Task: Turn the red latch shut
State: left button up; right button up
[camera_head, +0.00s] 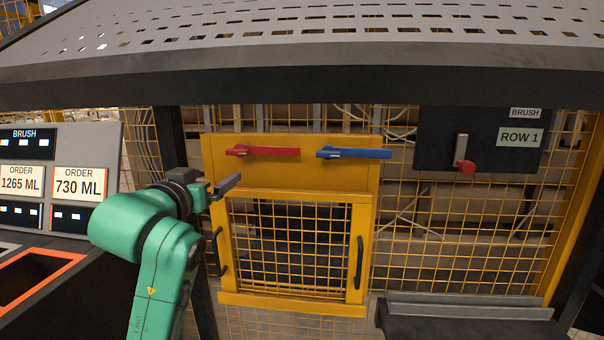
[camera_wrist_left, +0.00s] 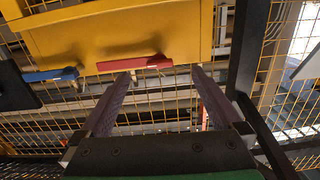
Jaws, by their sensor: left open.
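The red latch (camera_head: 270,151) is a bar lying about level on the yellow panel (camera_head: 300,178) above the mesh door. In the left wrist view the red latch (camera_wrist_left: 135,63) shows just beyond my fingertips, mostly between them. My left gripper (camera_head: 222,186) is below and left of the latch in the head view. It is open and empty, and its fingers (camera_wrist_left: 163,73) stand wide apart in the wrist view. I see no contact with the latch. My right gripper is not in view.
A blue latch (camera_head: 355,153) lies level to the right of the red one. A lever with a red knob (camera_head: 465,166) hangs on a dark box (camera_head: 435,150). The mesh door (camera_head: 295,250) has black handles. A perforated grey canopy (camera_head: 330,30) overhangs above.

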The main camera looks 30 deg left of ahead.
aim_at(236, 152)
pick_arm(q)
jog(key=shift+t, duration=0.4)
jog(key=p+x, duration=0.2)
jog(key=x, duration=0.2)
jog(key=r+p+x, duration=0.1)
jog(key=x, duration=0.2)
jog(key=r+p+x, duration=0.1)
jog(key=p+x, duration=0.1)
jog(key=x, duration=0.2)
jog(key=shift+w+r+p, duration=0.2)
jog(key=shift+w+p, duration=0.15)
jog(key=shift+w, duration=0.25)
grip_shut()
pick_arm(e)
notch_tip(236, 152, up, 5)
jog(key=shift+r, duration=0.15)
